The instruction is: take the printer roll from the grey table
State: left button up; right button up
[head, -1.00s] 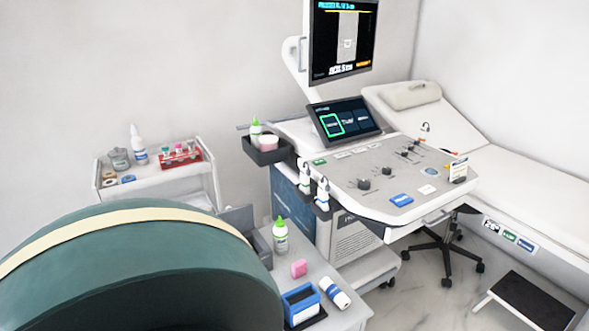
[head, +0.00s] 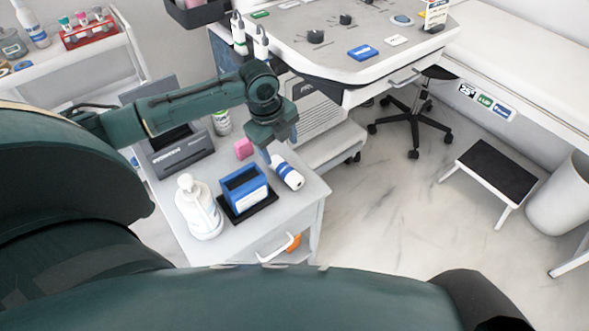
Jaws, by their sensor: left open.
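The printer roll (head: 289,175), white with a blue band, lies on its side near the right edge of the grey table (head: 296,203). My left gripper (head: 267,150) hangs over the table, just behind and above the roll, pointing down. It is open with nothing seen between its fingers; it looks apart from the roll, though the exact gap is hard to tell. My right gripper is not in view.
Beside the roll are a blue box (head: 244,188) on a black tray, a white pump bottle (head: 198,210) and a pink block (head: 243,148). A grey box (head: 182,152) stands behind. The ultrasound console (head: 330,40) overhangs the back right.

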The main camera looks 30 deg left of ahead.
pick_arm(q)
jog(key=a, duration=0.1)
jog(key=b, duration=0.1)
send_over(285, 168)
jog(key=s, duration=0.2)
jog(key=f, duration=0.6)
jog(key=shift+w+a, duration=0.15)
jog(key=shift+w, duration=0.05)
jog(key=shift+w+f+b, duration=0.1)
jog(key=shift+f+b, duration=0.2)
jog(key=shift+f, duration=0.25)
jog(key=f, duration=0.2)
jog(key=w+f+b, duration=0.1)
jog(key=f, duration=0.1)
jog(key=shift+d+f, duration=0.1)
jog(key=shift+d, duration=0.1)
jog(key=shift+w+f, duration=0.15)
jog(key=shift+f, duration=0.3)
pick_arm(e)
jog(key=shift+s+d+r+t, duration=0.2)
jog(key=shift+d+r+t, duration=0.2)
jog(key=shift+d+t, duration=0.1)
pick_arm(q)
jog(key=shift+c, duration=0.5)
